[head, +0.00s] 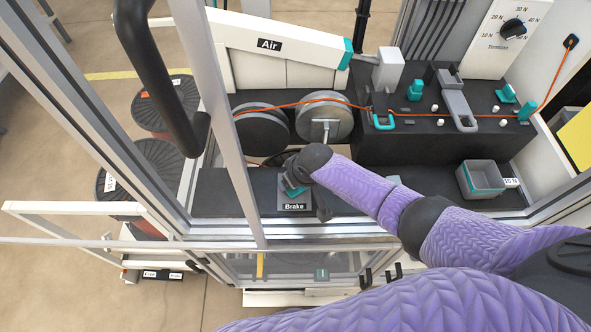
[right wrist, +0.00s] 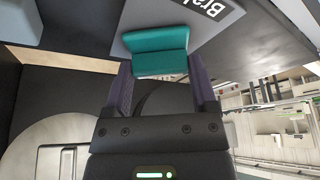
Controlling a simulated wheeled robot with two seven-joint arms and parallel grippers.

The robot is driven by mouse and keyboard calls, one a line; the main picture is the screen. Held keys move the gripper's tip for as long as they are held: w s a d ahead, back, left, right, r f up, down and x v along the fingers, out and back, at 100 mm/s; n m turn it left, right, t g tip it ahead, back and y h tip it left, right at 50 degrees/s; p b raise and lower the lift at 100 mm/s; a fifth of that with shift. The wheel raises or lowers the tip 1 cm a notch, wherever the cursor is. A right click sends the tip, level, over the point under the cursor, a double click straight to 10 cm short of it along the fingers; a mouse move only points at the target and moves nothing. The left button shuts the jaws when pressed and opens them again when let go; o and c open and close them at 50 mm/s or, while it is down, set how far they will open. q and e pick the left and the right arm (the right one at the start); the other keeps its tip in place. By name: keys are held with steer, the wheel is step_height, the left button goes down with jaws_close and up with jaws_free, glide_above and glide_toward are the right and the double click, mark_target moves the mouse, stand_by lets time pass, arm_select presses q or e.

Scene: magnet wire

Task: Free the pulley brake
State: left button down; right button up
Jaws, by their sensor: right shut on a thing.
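The brake is a grey plate (head: 293,207) labelled "Brake" on the dark bench, with a teal handle (right wrist: 160,52). In the head view my right gripper (head: 296,187) reaches down over it and hides most of the handle. In the right wrist view the two fingers of my right gripper (right wrist: 162,78) stand on either side of the teal handle and are shut on it. Behind it are two round pulleys, a dark one (head: 261,135) and a lighter grey one (head: 327,121). An orange wire (head: 288,105) runs over them. My left gripper is not in view.
A metal door frame (head: 225,120) with a black bar handle (head: 160,75) stands at the left. A white "Air" arm (head: 262,43) is behind the pulleys. A raised dark block (head: 440,140) with teal clamps and a grey bin (head: 480,179) are at the right.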

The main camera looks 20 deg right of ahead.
steer(key=m+h+p, duration=0.1)
steer(key=m, duration=0.2)
steer(key=shift+a+r+m+p, duration=0.1)
steer(key=shift+m+p, duration=0.2)
steer(key=shift+m+h, duration=0.8)
steer(key=shift+m, duration=0.9)
steer(key=shift+w, duration=0.1)
steer(key=o, duration=1.2)
steer(key=shift+c, duration=0.2)
steer(key=shift+p, duration=0.3)
steer(key=p+v, duration=0.6)
steer(key=v, duration=0.4)
